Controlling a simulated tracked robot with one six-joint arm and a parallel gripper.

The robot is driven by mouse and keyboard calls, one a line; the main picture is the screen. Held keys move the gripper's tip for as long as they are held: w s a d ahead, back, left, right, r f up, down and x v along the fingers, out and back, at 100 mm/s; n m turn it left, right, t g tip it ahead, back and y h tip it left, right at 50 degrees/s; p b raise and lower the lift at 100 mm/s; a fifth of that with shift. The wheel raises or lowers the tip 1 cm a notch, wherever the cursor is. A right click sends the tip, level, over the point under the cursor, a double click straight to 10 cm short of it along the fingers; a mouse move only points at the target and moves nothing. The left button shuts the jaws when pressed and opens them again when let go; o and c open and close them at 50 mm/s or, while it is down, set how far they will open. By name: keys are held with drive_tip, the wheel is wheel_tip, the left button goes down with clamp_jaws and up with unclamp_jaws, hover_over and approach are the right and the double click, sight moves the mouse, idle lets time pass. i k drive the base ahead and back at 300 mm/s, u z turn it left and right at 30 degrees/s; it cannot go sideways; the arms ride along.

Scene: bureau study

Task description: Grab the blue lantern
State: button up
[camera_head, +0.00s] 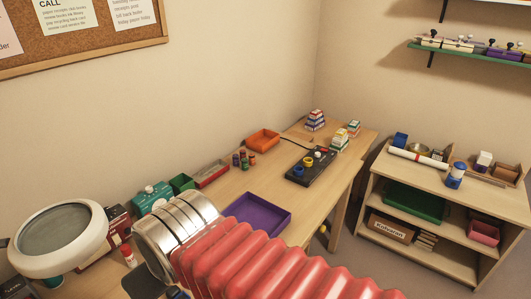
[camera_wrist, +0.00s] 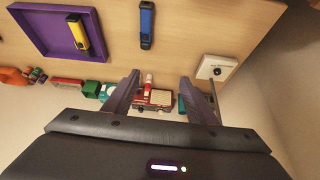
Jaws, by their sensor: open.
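A small blue and white lantern-like object (camera_head: 456,175) stands upright on top of the wooden shelf unit at the right of the head view. In the wrist view a blue, elongated object with dark parts (camera_wrist: 147,25) lies on the desk, right of the purple tray; I cannot tell whether it is a lantern. My gripper (camera_wrist: 160,93) is open in the wrist view, with nothing held between its fingers. The blue object is apart from the fingers, beyond them toward the top of the picture. My red ribbed arm hides part of the desk in the head view.
The desk carries a purple tray (camera_head: 257,213) holding a yellow object (camera_wrist: 80,35), an orange bin (camera_head: 263,139), a black panel (camera_head: 310,167) and a round white lamp (camera_head: 60,238). The shelf unit (camera_head: 437,260) stands apart, right.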

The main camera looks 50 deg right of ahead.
sight(456, 175)
drive_tip(key=z, duration=3.35)
drive_tip(key=i, duration=0.8)
